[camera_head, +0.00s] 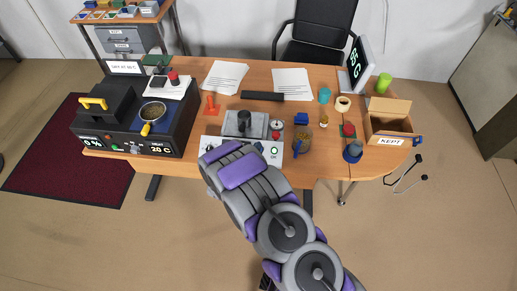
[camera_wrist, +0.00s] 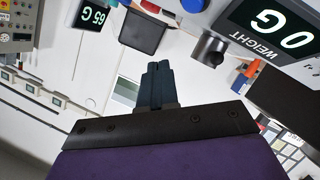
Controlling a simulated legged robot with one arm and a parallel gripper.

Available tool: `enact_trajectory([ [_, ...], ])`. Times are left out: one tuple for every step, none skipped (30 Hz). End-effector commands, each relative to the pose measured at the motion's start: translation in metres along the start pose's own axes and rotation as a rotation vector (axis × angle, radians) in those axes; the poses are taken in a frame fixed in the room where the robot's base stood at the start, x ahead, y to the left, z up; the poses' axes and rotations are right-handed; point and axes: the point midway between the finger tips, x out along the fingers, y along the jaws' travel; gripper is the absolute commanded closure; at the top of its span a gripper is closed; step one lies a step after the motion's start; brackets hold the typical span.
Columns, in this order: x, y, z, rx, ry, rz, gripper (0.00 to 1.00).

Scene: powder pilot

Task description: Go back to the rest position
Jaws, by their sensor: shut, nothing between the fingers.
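My gripper (camera_wrist: 157,72) shows in the wrist view as two dark fingers side by side, shut and empty. Nothing is held between them. In the head view my grey and purple arm reaches up from the bottom right to the near edge of the desk (camera_head: 335,165). My fingers are hidden behind the arm there. In the wrist view the fingers point toward a pale wall area, with no object touching them.
A black machine (camera_head: 125,133) with a yellow-handled pan (camera_head: 152,112) stands at the desk's left. A grey press-like device (camera_head: 245,125) is mid-desk. A 65 G display (camera_head: 358,65) and a KEPT box (camera_head: 390,122) stand right. A WEIGHT display (camera_wrist: 283,28) shows in the wrist view.

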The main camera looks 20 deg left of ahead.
Motion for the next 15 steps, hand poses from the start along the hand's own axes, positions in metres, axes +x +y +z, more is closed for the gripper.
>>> enact_trajectory([
  [0.0, 0.0, -0.0002, 0.0, 0.0, 0.0, 1.0],
  [0.0, 0.0, -0.0001, 0.0, 0.0, 0.0, 1.0],
  [0.0, 0.0, -0.0001, 0.0, 0.0, 0.0, 1.0],
  [0.0, 0.0, -0.0001, 0.0, 0.0, 0.0, 1.0],
  [0.0, -0.0001, -0.0002, 0.0, 0.0, 0.0, 1.0],
  [0.0, -0.0001, -0.0001, 0.0, 0.0, 0.0, 1.0],
  [0.0, -0.0001, -0.0001, 0.0, 0.0, 0.0, 1.0],
  [0.0, -0.0001, -0.0001, 0.0, 0.0, 0.0, 1.0],
  [0.0, 0.0, -0.0002, 0.0, 0.0, 0.0, 1.0],
  [0.0, 0.0, -0.0002, 0.0, 0.0, 0.0, 1.0],
  [0.0, 0.0, -0.0001, 0.0, 0.0, 0.0, 1.0],
  [0.0001, 0.0001, -0.0003, 0.001, 0.0, -0.001, 1.0],
  [0.0003, 0.0005, -0.0008, 0.003, -0.002, -0.002, 1.0],
  [0.0008, 0.0012, -0.0016, 0.007, -0.004, -0.005, 1.0],
  [0.0017, 0.0026, -0.0035, 0.015, -0.011, -0.012, 1.0],
])
